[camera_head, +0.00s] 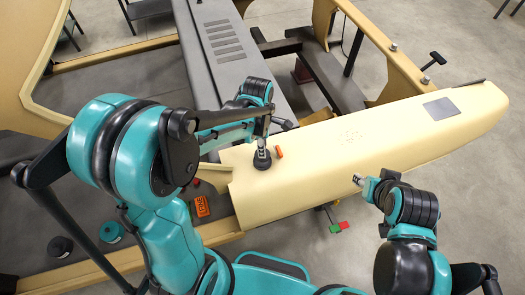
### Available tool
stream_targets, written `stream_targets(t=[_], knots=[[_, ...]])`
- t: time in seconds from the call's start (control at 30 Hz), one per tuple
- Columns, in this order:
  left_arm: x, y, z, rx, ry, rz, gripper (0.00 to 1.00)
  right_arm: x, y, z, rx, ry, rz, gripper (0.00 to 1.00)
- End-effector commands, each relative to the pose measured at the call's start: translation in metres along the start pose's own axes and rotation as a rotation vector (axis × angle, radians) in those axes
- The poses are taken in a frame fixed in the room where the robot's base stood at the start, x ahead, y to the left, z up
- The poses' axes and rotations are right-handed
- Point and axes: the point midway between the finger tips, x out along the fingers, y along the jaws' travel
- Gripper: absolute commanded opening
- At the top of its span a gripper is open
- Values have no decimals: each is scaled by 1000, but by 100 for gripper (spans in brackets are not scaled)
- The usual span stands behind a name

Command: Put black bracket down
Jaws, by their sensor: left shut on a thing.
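My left gripper (262,146) points down over the cream shell (340,150), right of the long grey panel. It is shut on a small dark, rounded piece, the black bracket (262,160), which is at the shell's surface near its left end. I cannot tell whether the piece touches the shell. The fingers hide part of it. My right gripper (358,180) is over the front edge of the shell, apart from the bracket. Its fingers are too small to tell open from shut.
A small orange piece (279,152) lies on the shell just right of the bracket. A grey square (440,108) is on the shell's right part. A long grey panel (222,45) stands behind. An orange box (202,206) and dark discs (60,247) lie at lower left. The shell's middle is clear.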

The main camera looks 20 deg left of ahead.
Motion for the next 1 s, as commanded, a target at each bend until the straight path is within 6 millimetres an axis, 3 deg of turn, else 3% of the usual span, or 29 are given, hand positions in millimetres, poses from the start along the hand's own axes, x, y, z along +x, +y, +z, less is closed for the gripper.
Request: stream_targets(t=[0.23,0.77,0.8,0.87,1.0], knots=[[34,0,-2,0,0,0,0,1,0,1,0,0,0,40],[44,0,-2,0,0,0,0,8,0,6,0,0,0,40],[44,0,-2,0,0,0,34,8,0,6,0,0,0,40],[43,0,-2,0,0,0,50,7,0,5,0,0,0,40],[42,0,-2,0,0,0,52,7,0,5,0,0,0,40]])
